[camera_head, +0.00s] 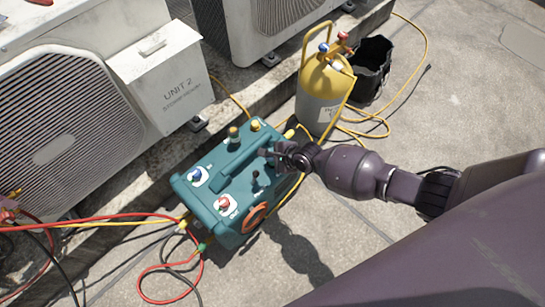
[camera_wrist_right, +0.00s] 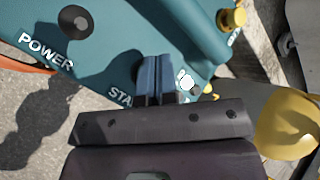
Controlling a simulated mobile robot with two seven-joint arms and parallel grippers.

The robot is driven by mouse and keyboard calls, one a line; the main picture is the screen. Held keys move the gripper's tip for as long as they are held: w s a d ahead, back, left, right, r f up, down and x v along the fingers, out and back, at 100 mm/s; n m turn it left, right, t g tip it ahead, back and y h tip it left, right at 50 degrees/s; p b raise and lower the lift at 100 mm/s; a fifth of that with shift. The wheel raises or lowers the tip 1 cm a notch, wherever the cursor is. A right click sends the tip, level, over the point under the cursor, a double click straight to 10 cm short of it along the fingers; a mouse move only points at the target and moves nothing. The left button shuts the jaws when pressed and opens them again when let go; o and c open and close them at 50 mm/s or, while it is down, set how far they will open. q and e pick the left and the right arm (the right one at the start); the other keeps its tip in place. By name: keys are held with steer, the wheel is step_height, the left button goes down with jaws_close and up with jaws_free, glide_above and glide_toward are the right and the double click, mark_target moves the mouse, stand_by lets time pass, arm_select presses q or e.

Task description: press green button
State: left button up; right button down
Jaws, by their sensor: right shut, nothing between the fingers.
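A teal machine (camera_head: 215,208) with knobs and a top handle sits on the concrete in the head view. My right gripper (camera_head: 272,153) reaches over its far right end. In the right wrist view, the shut, empty fingers (camera_wrist_right: 156,78) point at the teal panel (camera_wrist_right: 115,62). They cover part of a label that starts "STA" (camera_wrist_right: 119,93). A dark round control (camera_wrist_right: 75,22) is beside the word "POWER". No green button can be made out; the fingers may hide it. Whether the fingertips touch the panel I cannot tell. My left gripper is not in view.
A yellow and grey gas cylinder (camera_head: 322,95) stands behind the machine, beside a black bucket (camera_head: 371,70). White condenser units (camera_head: 55,130) stand along the left. Red and yellow hoses (camera_head: 150,270) lie on the ground. Open concrete is at right.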

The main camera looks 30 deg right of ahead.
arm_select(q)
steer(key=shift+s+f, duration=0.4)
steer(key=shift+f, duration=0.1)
arm_select(e)
steer(key=shift+f, duration=0.1)
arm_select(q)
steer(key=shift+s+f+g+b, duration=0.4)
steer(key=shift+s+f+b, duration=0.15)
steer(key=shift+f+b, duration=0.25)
arm_select(e)
steer(key=shift+s+f, duration=0.25)
steer(key=shift+f, duration=0.85)
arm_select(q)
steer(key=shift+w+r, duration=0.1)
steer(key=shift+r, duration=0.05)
arm_select(e)
steer(key=shift+r, duration=0.15)
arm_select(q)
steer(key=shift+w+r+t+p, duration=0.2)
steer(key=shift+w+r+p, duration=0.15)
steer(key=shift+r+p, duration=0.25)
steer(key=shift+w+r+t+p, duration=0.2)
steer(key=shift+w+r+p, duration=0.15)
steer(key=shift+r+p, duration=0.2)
arm_select(e)
steer(key=shift+w+r, duration=0.1)
steer(key=shift+r, duration=1.2)
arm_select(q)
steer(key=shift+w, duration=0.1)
